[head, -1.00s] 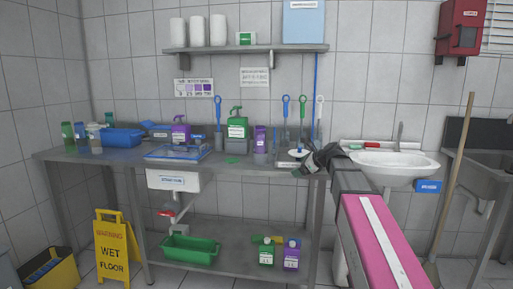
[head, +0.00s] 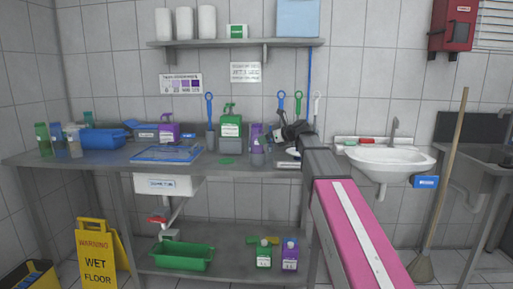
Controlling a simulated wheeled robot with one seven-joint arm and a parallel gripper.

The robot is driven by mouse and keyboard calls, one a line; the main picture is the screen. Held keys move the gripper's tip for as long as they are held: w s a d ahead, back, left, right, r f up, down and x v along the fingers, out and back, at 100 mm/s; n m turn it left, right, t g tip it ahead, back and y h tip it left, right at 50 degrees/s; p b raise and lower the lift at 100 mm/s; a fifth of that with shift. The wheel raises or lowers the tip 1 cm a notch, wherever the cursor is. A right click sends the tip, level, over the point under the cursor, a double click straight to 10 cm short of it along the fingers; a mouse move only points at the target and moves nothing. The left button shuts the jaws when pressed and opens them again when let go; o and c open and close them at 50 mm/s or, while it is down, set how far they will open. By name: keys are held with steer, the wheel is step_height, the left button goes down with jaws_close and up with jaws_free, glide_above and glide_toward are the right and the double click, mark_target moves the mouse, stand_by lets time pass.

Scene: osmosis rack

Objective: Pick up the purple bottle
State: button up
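A tall purple bottle (head: 256,134) stands upright on the steel bench, right of a green pump bottle (head: 231,126). Another purple bottle with a pump (head: 169,131) stands farther left on the bench. A third purple bottle (head: 290,252) stands on the lower shelf beside a green one (head: 264,253). My gripper (head: 279,131) is dark and sits just right of the tall purple bottle, at about its height. Its fingers are small and overlapped by the arm, so I cannot tell whether they are open or touch the bottle.
A blue tray (head: 166,153) and blue bin (head: 103,138) occupy the bench's left part. Grey cups holding brushes stand near the wall. A white sink (head: 383,160) is at right. A yellow wet-floor sign (head: 97,255) stands at lower left. A wall shelf (head: 235,43) hangs above.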

mark_target(257, 144)
steer(key=x, duration=0.6)
steer(key=shift+a, duration=0.15)
steer(key=shift+s+r, duration=0.1)
steer(key=shift+s, duration=0.05)
steer(key=c, duration=1)
